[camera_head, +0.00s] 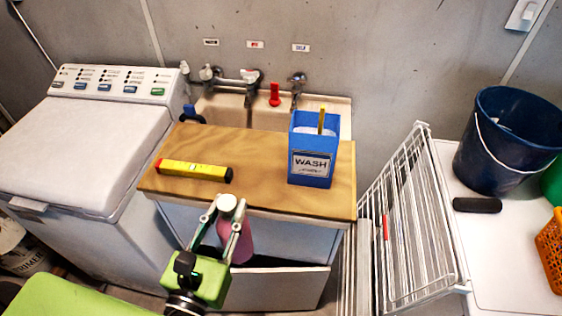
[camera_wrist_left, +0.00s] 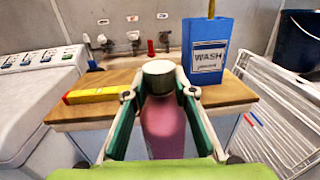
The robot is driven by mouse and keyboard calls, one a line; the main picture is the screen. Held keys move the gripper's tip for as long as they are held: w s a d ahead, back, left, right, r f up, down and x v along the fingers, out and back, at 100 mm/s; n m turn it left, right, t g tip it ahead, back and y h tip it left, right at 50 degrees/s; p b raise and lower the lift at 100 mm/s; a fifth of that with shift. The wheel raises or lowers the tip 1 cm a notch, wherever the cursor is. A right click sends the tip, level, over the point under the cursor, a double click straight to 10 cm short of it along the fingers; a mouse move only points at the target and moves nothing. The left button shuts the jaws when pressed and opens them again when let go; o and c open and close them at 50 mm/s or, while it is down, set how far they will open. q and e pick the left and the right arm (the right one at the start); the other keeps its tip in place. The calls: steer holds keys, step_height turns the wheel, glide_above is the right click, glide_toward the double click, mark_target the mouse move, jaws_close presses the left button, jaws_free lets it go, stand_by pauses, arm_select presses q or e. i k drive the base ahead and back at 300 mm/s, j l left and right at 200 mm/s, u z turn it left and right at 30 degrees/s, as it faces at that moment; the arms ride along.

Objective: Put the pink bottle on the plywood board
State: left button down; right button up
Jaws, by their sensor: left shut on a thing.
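The pink bottle (camera_head: 241,243) is upright with a white cap, in front of the plywood board's near edge. In the left wrist view the pink bottle (camera_wrist_left: 163,128) stands between the fingers, its cap near their tips. My left gripper (camera_head: 229,207) is shut on the bottle near its top. The plywood board (camera_head: 258,160) lies over the sink cabinet and also shows in the left wrist view (camera_wrist_left: 120,104). My right gripper is not in view.
On the board are a yellow level-like bar (camera_head: 194,171) at left and a blue WASH box (camera_head: 311,165) at right. The board's front middle is bare. A washer (camera_head: 80,150) stands left; a white wire rack (camera_head: 415,225) stands right. Taps are behind.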

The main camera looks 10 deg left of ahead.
mark_target(256, 151)
steer(key=k+j+z, duration=0.1)
steer(key=z, duration=0.3)
steer(key=k+j+z, duration=0.2)
steer(key=z, duration=0.2)
steer(key=k+j+z, duration=0.15)
steer(key=z, duration=0.25)
steer(key=k+j+z, duration=0.15)
steer(key=k, duration=0.3)
steer(key=k+j+z, duration=0.1)
steer(key=k, duration=0.4)
